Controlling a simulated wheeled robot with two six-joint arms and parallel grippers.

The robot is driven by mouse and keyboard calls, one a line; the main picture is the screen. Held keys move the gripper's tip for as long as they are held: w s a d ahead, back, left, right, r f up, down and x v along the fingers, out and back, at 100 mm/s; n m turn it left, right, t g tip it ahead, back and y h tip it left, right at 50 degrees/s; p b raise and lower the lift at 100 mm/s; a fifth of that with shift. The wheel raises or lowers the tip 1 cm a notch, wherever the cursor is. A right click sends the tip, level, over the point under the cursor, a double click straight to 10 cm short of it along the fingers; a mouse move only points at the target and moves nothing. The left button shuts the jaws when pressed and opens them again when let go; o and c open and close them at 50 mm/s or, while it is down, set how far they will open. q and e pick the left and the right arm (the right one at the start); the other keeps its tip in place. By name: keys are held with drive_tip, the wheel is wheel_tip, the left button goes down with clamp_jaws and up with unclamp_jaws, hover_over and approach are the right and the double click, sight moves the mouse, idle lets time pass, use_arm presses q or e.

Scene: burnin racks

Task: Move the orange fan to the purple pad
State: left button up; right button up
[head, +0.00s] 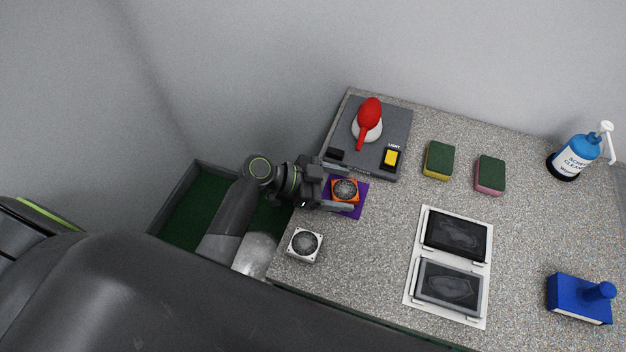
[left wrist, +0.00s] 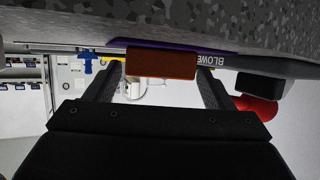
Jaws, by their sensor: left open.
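The orange fan (head: 345,189), a small square fan with a dark round middle, sits on the purple pad (head: 361,201) at the left part of the counter. In the left wrist view the fan (left wrist: 162,63) shows as an orange block against the purple pad (left wrist: 180,45). My left gripper (head: 344,191) is open, with one finger on either side of the fan; in the left wrist view its fingers (left wrist: 158,90) stand apart from the fan's sides. My right gripper is not in view.
A white fan (head: 305,244) sits nearby. Two sponges (head: 439,160), a white two-panel tray (head: 414,283), a blue bottle (head: 574,156) and a blue block (head: 578,299) stand further right.

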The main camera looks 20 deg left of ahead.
use_arm(q)
drive_tip(key=b+v, duration=0.2)
drive_tip(key=v, duration=0.7)
drive_tip(key=shift+f, duration=0.15)
drive_tip(key=shift+v, duration=0.85)
drive_tip(key=shift+d, duration=0.1)
